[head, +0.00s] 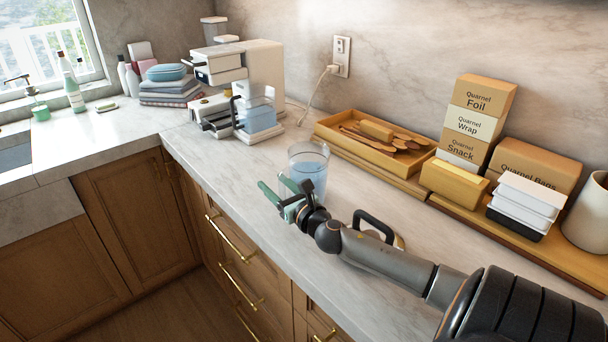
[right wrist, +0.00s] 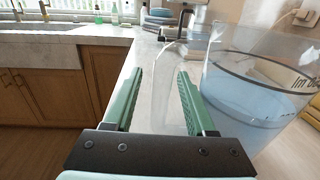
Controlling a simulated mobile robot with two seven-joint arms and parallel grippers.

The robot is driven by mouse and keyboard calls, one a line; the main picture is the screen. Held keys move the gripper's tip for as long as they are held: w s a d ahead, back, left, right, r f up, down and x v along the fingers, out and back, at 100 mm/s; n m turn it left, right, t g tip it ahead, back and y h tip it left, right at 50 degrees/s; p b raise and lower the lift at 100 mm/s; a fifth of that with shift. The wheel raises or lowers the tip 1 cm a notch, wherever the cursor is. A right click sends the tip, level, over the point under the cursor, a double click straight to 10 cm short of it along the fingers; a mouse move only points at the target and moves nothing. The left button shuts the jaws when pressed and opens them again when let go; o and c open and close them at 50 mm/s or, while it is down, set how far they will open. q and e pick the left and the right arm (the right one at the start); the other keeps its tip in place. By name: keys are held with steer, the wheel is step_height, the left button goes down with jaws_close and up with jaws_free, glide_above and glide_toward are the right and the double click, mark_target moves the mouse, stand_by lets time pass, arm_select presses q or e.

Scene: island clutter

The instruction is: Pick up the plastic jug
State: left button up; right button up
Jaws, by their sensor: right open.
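The clear plastic jug (head: 308,170) stands on the counter, upright, with pale blue contents. In the right wrist view the jug (right wrist: 248,95) fills the right side, with dark lettering near its rim. My right gripper (head: 280,191) is just left of the jug in the head view, near the counter's front edge. In the right wrist view its green fingers (right wrist: 160,80) are apart. A clear upright strip, perhaps the jug's handle (right wrist: 167,90), shows between them; whether they touch it I cannot tell. My gripper hides the jug's lower left side. My left gripper is not in view.
A coffee machine (head: 262,65) with a carafe (head: 258,117) stands behind. A wooden tray (head: 330,139) of utensils lies right of the jug. Boxes (head: 476,122) and white containers (head: 525,200) stand farther right. A black handle (head: 366,216) shows behind my right arm.

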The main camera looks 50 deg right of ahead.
steer(key=shift+w, duration=0.1)
jaws_close()
stand_by(0.4)
stand_by(0.6)
stand_by(0.3)
steer(key=shift+r, duration=0.15)
